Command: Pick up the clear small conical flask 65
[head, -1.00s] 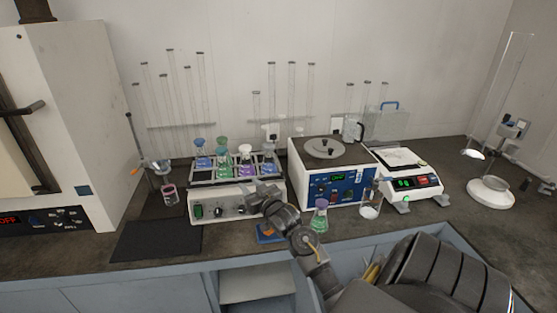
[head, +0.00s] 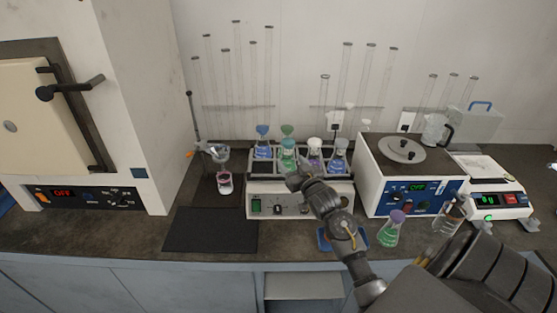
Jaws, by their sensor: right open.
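Several stoppered conical flasks stand in the rack on the shaker: one with blue liquid (head: 262,149), one with green liquid (head: 287,157), one with a white stopper (head: 314,146), and another blue one (head: 340,158). On the bench, a flask with green liquid and a purple stopper (head: 390,232) stands right of my arm. A clear glass vessel (head: 447,222) stands farther right, partly behind my arm. No number 65 is readable. My right gripper (head: 297,179) is open and small in view at the shaker's front edge, before the flasks. My left gripper is out of view.
The white shaker (head: 283,206) is in the middle. Right of it are a blue-fronted device (head: 376,184) and a balance (head: 497,202). A dark mat (head: 210,230) lies clear at the front left. An oven (head: 125,90) fills the left. A funnel stand (head: 194,125) rises beside the shaker.

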